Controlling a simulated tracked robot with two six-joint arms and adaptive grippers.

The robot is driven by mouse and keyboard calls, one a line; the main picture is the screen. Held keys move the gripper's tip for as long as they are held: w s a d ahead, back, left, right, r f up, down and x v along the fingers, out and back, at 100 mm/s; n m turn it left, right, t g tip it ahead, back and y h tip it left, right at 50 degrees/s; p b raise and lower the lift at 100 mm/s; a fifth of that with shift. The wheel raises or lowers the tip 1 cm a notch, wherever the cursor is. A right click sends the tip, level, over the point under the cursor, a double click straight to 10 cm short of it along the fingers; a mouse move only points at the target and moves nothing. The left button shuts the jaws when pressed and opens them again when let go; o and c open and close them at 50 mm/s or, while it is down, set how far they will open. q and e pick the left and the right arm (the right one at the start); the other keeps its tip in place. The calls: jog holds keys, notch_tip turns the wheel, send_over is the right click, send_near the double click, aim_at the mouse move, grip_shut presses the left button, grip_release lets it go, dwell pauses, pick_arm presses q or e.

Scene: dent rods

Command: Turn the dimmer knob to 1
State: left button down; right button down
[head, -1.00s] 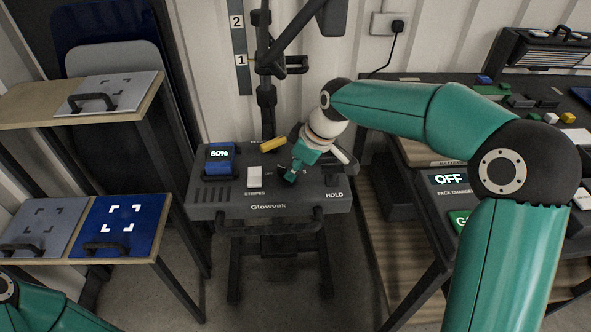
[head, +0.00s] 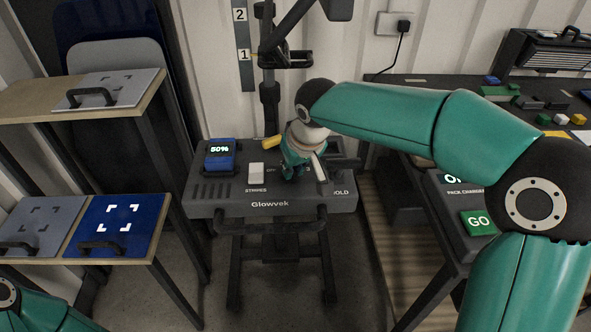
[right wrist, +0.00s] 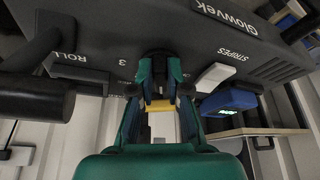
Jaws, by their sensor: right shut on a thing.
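The dark control box (head: 230,200) labelled Glowvek stands at the middle of the head view; it also shows upside down in the right wrist view (right wrist: 200,32). My right gripper (head: 292,172) is down at its top, right of the white switch. In the right wrist view my right gripper's fingers (right wrist: 158,78) are shut around a dark knob (right wrist: 156,55), mostly hidden between them. A figure 3 is printed beside it; the knob's pointer and a 1 mark cannot be made out. My left gripper is out of view.
The white switch (head: 256,173) labelled STRIPES and a yellow part (head: 271,142) are close to the right gripper. A dark stand rises behind the box.

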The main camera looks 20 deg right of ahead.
jog(key=shift+r, duration=0.1)
dwell(0.3)
jog(key=c, duration=1.1)
grip_release()
jog(key=shift+c, duration=0.2)
jog(key=v, duration=1.1)
jog(key=shift+s+r, duration=0.2)
jog(key=shift+r, duration=0.15)
